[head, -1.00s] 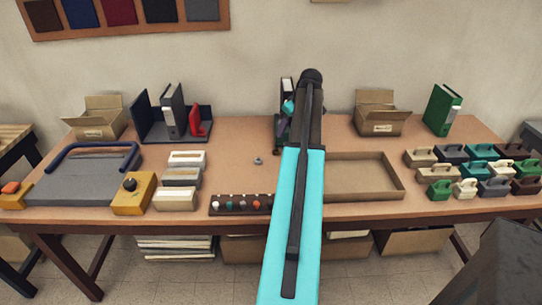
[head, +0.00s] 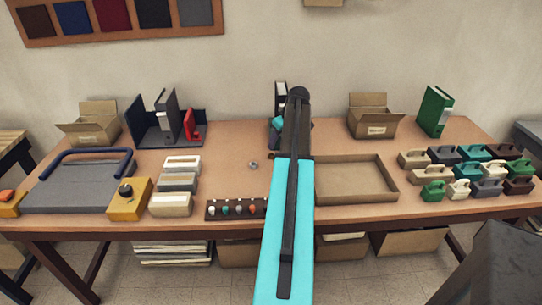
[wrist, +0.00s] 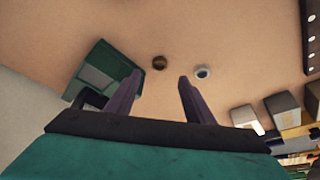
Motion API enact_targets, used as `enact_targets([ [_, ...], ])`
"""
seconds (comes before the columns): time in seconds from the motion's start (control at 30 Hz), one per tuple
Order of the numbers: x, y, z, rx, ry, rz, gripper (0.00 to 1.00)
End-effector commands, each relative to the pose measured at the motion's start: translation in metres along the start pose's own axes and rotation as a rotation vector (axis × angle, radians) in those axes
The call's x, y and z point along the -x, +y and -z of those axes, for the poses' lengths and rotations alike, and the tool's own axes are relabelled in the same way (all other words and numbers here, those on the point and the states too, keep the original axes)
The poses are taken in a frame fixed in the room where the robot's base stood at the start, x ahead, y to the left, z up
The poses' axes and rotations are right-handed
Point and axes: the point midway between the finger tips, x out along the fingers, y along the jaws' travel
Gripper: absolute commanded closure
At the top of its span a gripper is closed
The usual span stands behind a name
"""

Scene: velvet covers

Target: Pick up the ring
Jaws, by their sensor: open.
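A small grey ring (head: 253,165) lies flat on the brown table, left of my arm in the head view. In the wrist view a pale grey ring (wrist: 203,72) with a lighter centre lies beyond and slightly right of my fingertips. My gripper (wrist: 158,84) is open, with two dark purple fingers spread and nothing between them. It does not touch the ring. A small round brown thing (wrist: 159,62) lies left of the ring, beyond the finger gap; what it is I cannot tell. In the head view my arm hides most of my gripper.
A dark rack (head: 236,209) with small coloured pieces stands at the table's front. A shallow cardboard tray (head: 394,190) lies right of my arm. A green box (wrist: 98,70) is close to my left finger.

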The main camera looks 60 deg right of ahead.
Motion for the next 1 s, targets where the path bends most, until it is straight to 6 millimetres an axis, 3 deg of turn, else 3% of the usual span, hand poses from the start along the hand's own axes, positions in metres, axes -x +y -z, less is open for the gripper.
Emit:
enact_targets([
  [0.3,-0.029,0.000,0.001,0.001,0.000,0.000,0.52],
  [0.77,-0.033,-0.001,0.001,0.002,0.000,0.000,0.52],
  [1.0,-0.046,-0.001,0.002,0.002,0.000,0.001,0.52],
])
